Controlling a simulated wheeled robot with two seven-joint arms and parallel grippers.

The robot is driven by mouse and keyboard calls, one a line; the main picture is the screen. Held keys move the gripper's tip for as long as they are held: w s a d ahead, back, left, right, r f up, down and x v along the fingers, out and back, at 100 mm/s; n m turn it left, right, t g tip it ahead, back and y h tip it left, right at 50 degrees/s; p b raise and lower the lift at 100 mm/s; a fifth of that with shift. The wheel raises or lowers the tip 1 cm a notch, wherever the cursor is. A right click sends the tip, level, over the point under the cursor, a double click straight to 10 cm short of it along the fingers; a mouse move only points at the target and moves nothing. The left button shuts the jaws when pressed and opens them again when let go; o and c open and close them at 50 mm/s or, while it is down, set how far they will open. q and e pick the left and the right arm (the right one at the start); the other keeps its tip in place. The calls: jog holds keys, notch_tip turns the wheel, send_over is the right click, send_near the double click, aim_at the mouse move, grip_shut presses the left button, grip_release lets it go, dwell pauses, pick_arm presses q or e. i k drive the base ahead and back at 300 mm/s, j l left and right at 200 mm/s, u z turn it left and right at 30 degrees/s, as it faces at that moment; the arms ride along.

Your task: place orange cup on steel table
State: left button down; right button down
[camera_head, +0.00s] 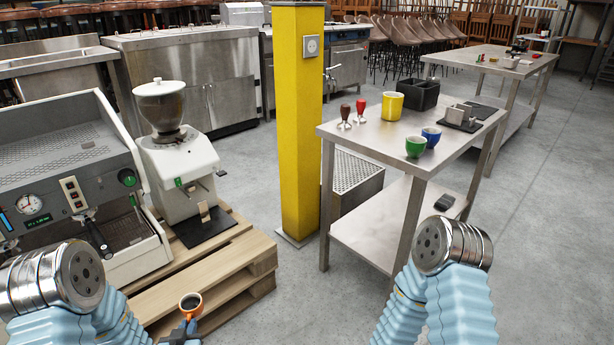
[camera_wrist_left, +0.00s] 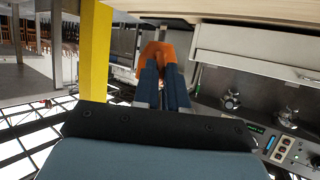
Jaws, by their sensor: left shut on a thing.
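The orange cup (camera_head: 190,301) is at the bottom of the head view, near the pallet's front corner, with a dark inside that looks like coffee. My left gripper (camera_head: 185,327) is shut on it and holds it roughly upright. In the left wrist view the orange cup (camera_wrist_left: 168,48) shows between the blue fingertips (camera_wrist_left: 162,74). The steel table (camera_head: 362,136) stands right of the yellow post, away from the cup. My right forearm shows at lower right, but its gripper is out of view.
On the table stand a green cup (camera_head: 415,147), a blue cup (camera_head: 431,136), a yellow container (camera_head: 392,102), two tampers, black bins (camera_head: 418,95) and a dark tray. The table's front left top is bare. A yellow post (camera_head: 298,120), pallet (camera_head: 215,275), grinder (camera_head: 180,165) and espresso machine (camera_head: 70,165) stand left.

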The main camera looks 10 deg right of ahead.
aim_at(432, 125)
jog(key=z, duration=1.6)
jog(key=i+l+z, duration=0.2)
jog(key=i+z, duration=0.6)
jog(key=i, duration=3.3)
jog(key=i+l+u, duration=0.1)
jog(key=i+u, duration=0.35)
jog(key=i+l+u, duration=0.2)
jog(key=u, duration=0.25)
jog(key=i+u, duration=0.1)
jog(key=u, duration=1.7)
